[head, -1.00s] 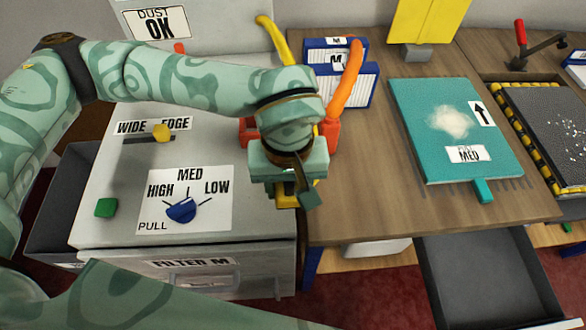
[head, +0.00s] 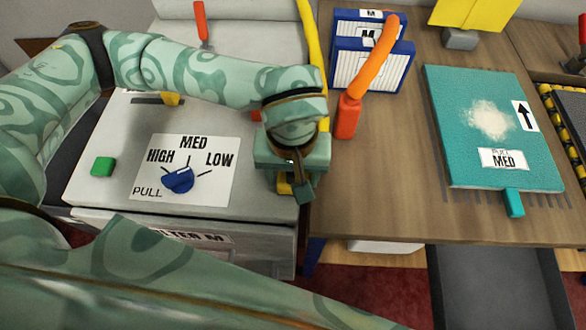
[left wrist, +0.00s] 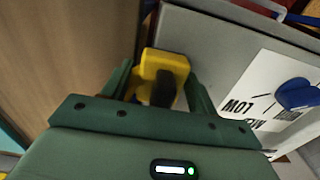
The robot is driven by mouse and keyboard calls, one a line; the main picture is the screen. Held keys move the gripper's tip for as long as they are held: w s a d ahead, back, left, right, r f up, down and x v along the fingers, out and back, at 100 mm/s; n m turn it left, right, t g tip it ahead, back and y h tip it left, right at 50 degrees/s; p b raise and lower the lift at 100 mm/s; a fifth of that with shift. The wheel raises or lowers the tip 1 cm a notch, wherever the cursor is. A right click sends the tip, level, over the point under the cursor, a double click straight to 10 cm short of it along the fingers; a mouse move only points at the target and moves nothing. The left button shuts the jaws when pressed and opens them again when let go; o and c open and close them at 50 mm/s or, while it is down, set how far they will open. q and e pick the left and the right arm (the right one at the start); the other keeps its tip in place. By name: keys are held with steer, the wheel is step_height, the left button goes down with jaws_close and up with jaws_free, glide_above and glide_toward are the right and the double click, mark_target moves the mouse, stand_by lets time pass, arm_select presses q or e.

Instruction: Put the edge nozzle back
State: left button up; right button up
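A yellow nozzle-like piece (left wrist: 174,62) with a dark part on it lies between the fingers of my left gripper (left wrist: 160,92), which touch both its sides in the left wrist view. I take it for the edge nozzle. In the head view my left gripper (head: 298,188) points down at the right edge of the grey machine top (head: 110,125), and a bit of the yellow piece (head: 284,187) shows under it. A yellow hose (head: 316,55) runs down behind my wrist; its lower end is hidden. My right gripper is not in view.
An orange hose with a red-orange end (head: 347,118) stands on the wooden table (head: 385,175) right of my gripper. The machine top has a blue dial (head: 178,180), a green button (head: 103,166) and a yellow slider knob (head: 171,98). A teal pad (head: 465,110) lies at right.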

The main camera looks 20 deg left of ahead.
arm_select(q)
steer(key=shift+o, duration=0.2)
steer(key=shift+r, duration=0.2)
step_height(320, 180, up, 12)
steer(key=p, duration=0.3)
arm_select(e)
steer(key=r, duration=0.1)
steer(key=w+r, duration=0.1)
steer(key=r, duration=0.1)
